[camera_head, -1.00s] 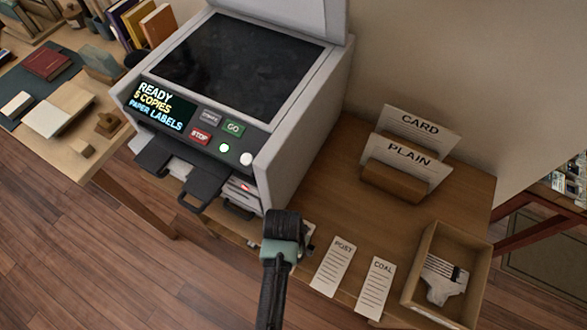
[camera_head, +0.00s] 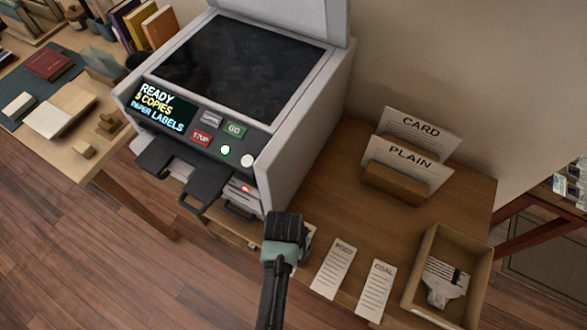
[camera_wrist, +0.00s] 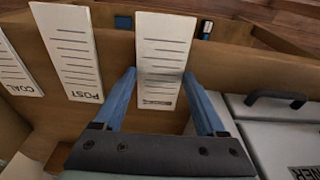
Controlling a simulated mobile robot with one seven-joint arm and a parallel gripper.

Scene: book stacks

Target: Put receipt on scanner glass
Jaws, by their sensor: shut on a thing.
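The dark scanner glass (camera_head: 235,65) lies bare on top of the grey copier, whose lid stands raised behind it. My gripper (camera_head: 285,240) is low at the table's front edge, just right of the copier's front corner. In the wrist view my blue fingers (camera_wrist: 160,76) are on the two long edges of a narrow white receipt (camera_wrist: 163,50), shut on it. Its printed lines show, but its bottom heading is too small to read. In the head view my gripper hides most of this receipt. The POST receipt (camera_head: 334,268) and COAL receipt (camera_head: 376,290) lie to its right.
The copier's control panel (camera_head: 190,120) reads READY, 5 COPIES, PAPER LABELS, and trays jut out below it. CARD (camera_head: 420,124) and PLAIN (camera_head: 408,162) sheets stand in wooden holders behind. A wooden box (camera_head: 470,240) stands at the right. The table between them is clear.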

